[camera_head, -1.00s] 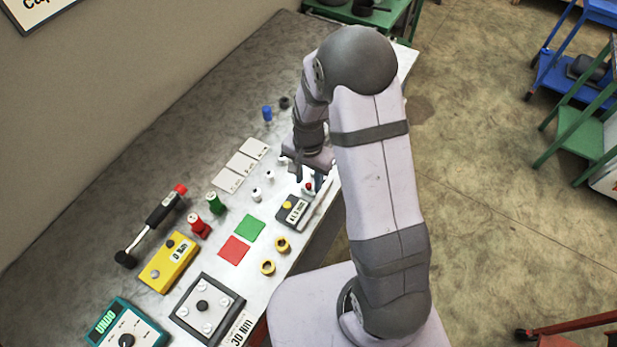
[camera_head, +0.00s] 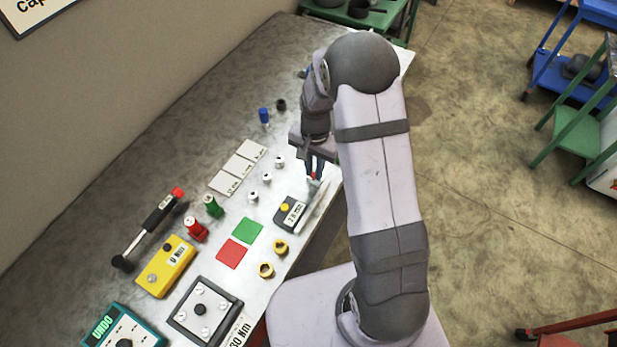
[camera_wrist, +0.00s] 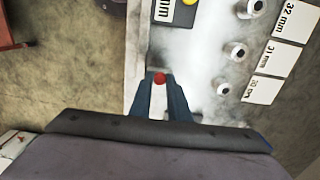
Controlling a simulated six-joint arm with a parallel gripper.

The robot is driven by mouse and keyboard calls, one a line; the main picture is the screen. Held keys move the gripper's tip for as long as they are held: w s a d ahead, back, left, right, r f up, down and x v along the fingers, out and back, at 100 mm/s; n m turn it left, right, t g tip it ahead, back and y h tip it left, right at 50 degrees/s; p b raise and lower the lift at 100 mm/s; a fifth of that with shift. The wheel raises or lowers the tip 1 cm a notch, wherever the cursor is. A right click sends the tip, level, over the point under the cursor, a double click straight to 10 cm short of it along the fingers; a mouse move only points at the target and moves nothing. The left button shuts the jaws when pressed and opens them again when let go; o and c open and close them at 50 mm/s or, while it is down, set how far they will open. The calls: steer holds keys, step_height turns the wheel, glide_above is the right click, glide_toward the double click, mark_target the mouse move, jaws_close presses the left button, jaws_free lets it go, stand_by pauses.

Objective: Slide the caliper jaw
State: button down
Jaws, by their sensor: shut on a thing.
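The caliper has a black display block with a yellow button (camera_head: 285,207) and a pale bar along the table's right edge. Part of its black block (camera_wrist: 167,14) shows at the top of the wrist view. A red knob (camera_wrist: 160,78) sits between the fingertips of my gripper (camera_wrist: 161,80). In the head view, my gripper (camera_head: 315,177) points down over the caliper's far end. Its fingers are shut on the red knob. The caliper jaws themselves are mostly hidden by my fingers.
Several small white cylinders (camera_head: 267,178) stand left of the caliper, beside white labelled cards (camera_head: 238,167). Green (camera_head: 247,230) and red (camera_head: 233,253) squares and brass rings (camera_head: 280,247) lie nearer. A yellow box (camera_head: 165,267) and a torque wrench (camera_head: 150,226) lie at left.

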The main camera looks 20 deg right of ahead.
steer(key=shift+w+d+r, duration=0.1)
steer(key=shift+w, duration=0.1)
steer(key=c, duration=1.7)
jaws_free()
steer(key=shift+d, duration=0.1)
steer(key=shift+o, duration=0.2)
steer(key=shift+r+b, duration=1.2)
steer(key=shift+r, duration=2.45)
